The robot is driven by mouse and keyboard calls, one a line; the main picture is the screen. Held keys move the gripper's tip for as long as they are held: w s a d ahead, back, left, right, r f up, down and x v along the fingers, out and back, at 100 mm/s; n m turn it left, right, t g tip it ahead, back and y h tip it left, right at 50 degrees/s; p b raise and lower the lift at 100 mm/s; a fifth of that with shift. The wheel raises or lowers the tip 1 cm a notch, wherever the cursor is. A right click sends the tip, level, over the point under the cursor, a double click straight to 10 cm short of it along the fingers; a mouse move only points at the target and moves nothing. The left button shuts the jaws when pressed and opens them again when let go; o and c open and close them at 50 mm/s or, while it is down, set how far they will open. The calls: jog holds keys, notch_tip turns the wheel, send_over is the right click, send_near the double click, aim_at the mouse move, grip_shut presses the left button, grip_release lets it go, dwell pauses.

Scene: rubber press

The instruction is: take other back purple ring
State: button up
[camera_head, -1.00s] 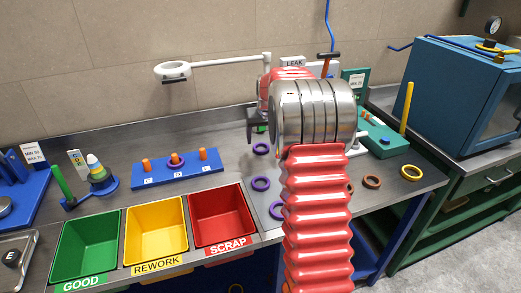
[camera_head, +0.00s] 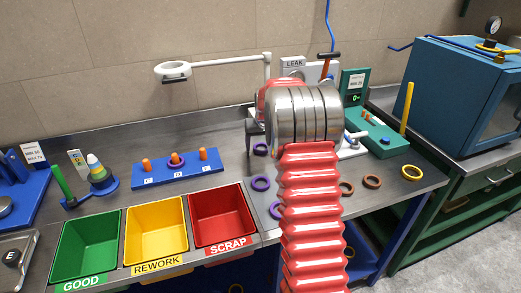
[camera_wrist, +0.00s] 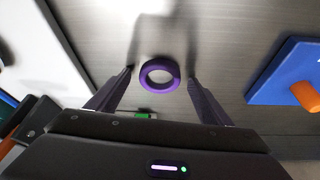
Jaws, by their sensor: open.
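A purple ring (camera_wrist: 159,75) lies flat on the grey metal bench in the wrist view. My gripper (camera_wrist: 160,80) is open, with one finger on each side of this ring and a gap on both sides. In the head view, the back purple ring (camera_head: 261,150) is partly hidden by my arm. A second purple ring (camera_head: 261,183) lies nearer on the bench, and a third purple ring (camera_head: 276,210) is partly covered by my red arm. In the head view my gripper is mostly hidden behind my arm's metal joint.
A blue peg board (camera_head: 176,168) with orange pegs stands left of the rings; its corner shows in the wrist view (camera_wrist: 290,68). Green, yellow and red bins (camera_head: 222,218) line the front. The LEAK station (camera_head: 293,64) stands behind.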

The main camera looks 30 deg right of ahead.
jog(key=shift+c, duration=0.2)
jog(key=c, duration=1.1)
notch_tip(320, 180, up, 10)
jog(key=shift+r, duration=0.1)
dwell(0.6)
